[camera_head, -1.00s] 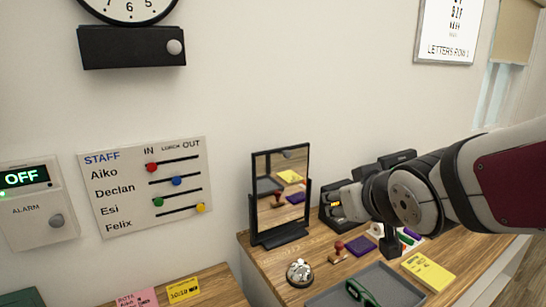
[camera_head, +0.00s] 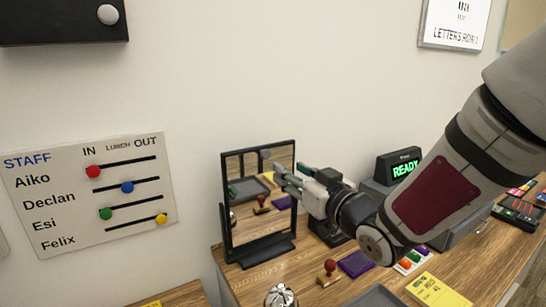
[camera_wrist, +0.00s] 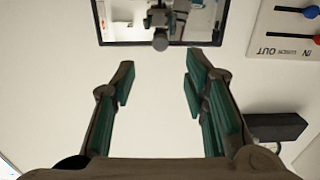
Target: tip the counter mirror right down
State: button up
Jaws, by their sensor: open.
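The counter mirror (camera_head: 248,213) is a black-framed rectangle on a dark stand on the wooden counter. It stands roughly upright, and its glass reflects the counter items. My gripper (camera_head: 287,168) is open and empty at the mirror's upper right, with its fingertips overlapping the right edge of the frame in the head view. I cannot tell if they touch it there. In the wrist view, which is upside down, the open green-padded fingers (camera_wrist: 160,65) show apart from the mirror's frame (camera_wrist: 118,43), with bare wall between them. The glass there reflects my gripper.
A bell (camera_head: 281,296), a red-handled stamp (camera_head: 328,272), a purple pad (camera_head: 355,264) and a yellow notepad (camera_head: 438,291) lie in front. A terminal reading READY (camera_head: 403,168) stands to the right. The staff board (camera_head: 90,195) hangs on the wall at left.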

aim_at(267, 156)
jog(key=x, duration=1)
jog(key=shift+w+a+p, duration=0.25)
jog(key=shift+a+p, duration=0.05)
jog(key=shift+c, duration=0.3)
grip_shut()
